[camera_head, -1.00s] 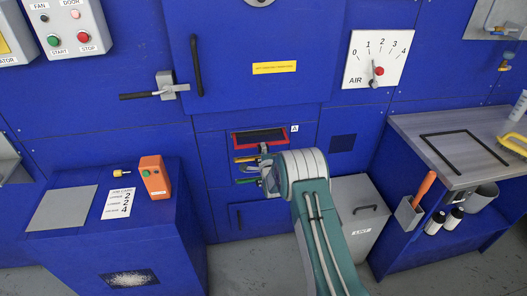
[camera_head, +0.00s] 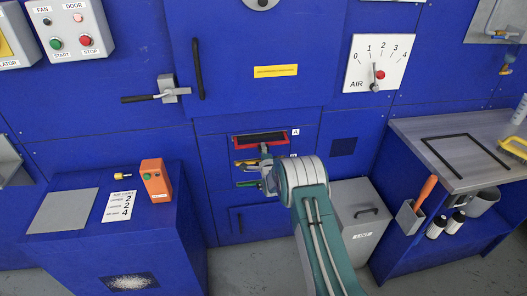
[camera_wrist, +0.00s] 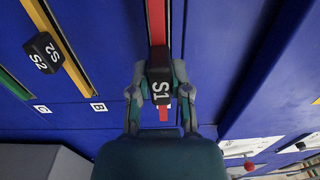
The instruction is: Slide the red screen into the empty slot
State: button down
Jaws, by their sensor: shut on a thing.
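The red screen (camera_head: 244,142) sits in the top slot, beside label A, on the blue machine front. Part of its red frame and dark mesh shows outside. In the wrist view its red edge (camera_wrist: 156,22) runs up from a black handle block marked S1 (camera_wrist: 160,88). My gripper (camera_wrist: 160,90) is shut on this handle, one finger on each side. In the head view my gripper (camera_head: 267,172) is in front of the slots and partly hides them. A yellow-edged screen with handle S2 (camera_wrist: 43,53) and a green-edged one (camera_wrist: 12,85) are below.
A grey bin (camera_head: 355,212) stands right of my arm. A workbench (camera_head: 470,145) with a black frame is at the right. A blue console (camera_head: 115,240) with an orange box (camera_head: 156,180) is at the left. A door lever (camera_head: 155,95) protrudes above left.

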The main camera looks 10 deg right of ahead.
aim_at(261, 140)
jog(key=shift+w, duration=2.7)
jog(key=shift+c, duration=2.4)
grip_release()
jog(key=shift+r, duration=0.1)
jog(key=s, duration=1.2)
jog(key=shift+f, duration=0.25)
jog(key=shift+w, duration=0.1)
